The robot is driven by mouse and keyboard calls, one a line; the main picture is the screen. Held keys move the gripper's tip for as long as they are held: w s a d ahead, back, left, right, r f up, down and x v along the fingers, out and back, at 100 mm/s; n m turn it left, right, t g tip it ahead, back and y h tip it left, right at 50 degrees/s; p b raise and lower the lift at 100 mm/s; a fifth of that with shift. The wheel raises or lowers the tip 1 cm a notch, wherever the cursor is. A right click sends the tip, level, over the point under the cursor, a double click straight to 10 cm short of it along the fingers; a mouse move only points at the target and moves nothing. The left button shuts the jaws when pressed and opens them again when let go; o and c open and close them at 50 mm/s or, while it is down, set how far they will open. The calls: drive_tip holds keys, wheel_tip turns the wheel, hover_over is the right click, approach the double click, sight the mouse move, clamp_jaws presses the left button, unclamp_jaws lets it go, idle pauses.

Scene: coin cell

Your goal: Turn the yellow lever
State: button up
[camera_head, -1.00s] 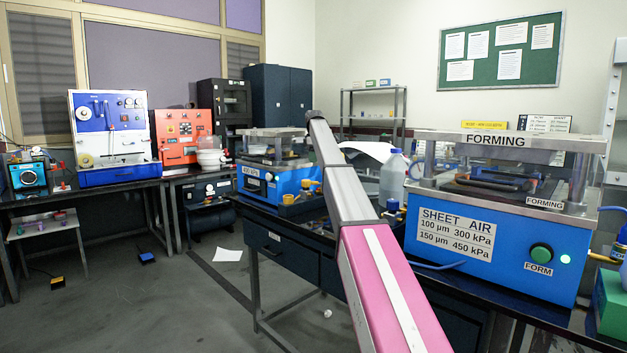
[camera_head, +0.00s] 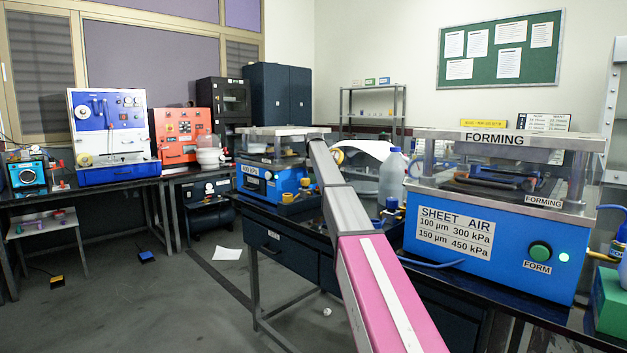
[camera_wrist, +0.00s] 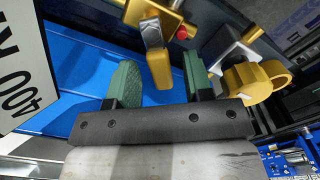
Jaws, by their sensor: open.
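A yellow lever (camera_wrist: 159,67) hangs from a brass-coloured fitting with a red button, at the upper middle of the wrist view. My gripper (camera_wrist: 160,80) is open, with one green-padded finger on each side of the lever. I cannot tell whether either pad touches it. The blue machine (camera_wrist: 85,70) lies behind the fingers, with its white "400 k" label (camera_wrist: 22,65) at the left. In the head view, this blue machine (camera_head: 254,187) stands on the middle bench with yellow fittings (camera_head: 288,198) at its right side.
A second yellow fitting (camera_wrist: 258,82) with a rounded loop sits just right of the right finger. In the head view, a clear bottle (camera_head: 392,178) and the blue forming machine (camera_head: 480,260) stand to the right. Open floor (camera_head: 150,300) lies at the front left.

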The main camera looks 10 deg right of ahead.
clamp_jaws()
drive_tip(key=shift+w+m, duration=0.1)
drive_tip(key=shift+m, duration=0.2)
drive_tip(key=shift+w+d+m, duration=0.2)
drive_tip(key=shift+w+m, duration=0.1)
drive_tip(key=shift+m, duration=0.85)
drive_tip(key=shift+w+d+m, duration=0.25)
drive_tip(key=shift+w+m, duration=0.05)
drive_tip(key=shift+m, duration=0.8)
drive_tip(key=shift+w+d+m, duration=0.2)
drive_tip(key=shift+w+m, duration=0.1)
drive_tip(key=shift+m, duration=0.85)
unclamp_jaws()
